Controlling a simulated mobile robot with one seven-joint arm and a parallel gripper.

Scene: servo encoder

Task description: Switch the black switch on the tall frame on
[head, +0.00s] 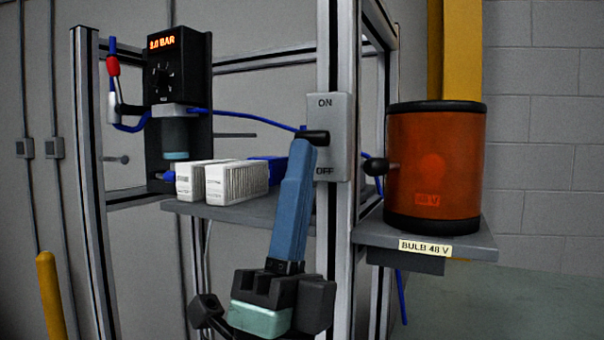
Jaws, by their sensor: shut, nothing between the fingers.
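The black switch lever (313,137) sticks out of a grey switch plate (341,140) on the upright of the tall metal frame (330,45). The plate reads ON at its top and OFF at its bottom. The lever shows about midway between the two words; its exact setting is hard to tell. My gripper (301,150) points up with its blue fingers shut and empty. Its fingertips are right below the lever and seem to touch its underside. The fingers cover the lower left of the plate.
An orange lamp (434,165) labelled BULB 48 V stands on a shelf (478,240) to the right, with a black knob at its left.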

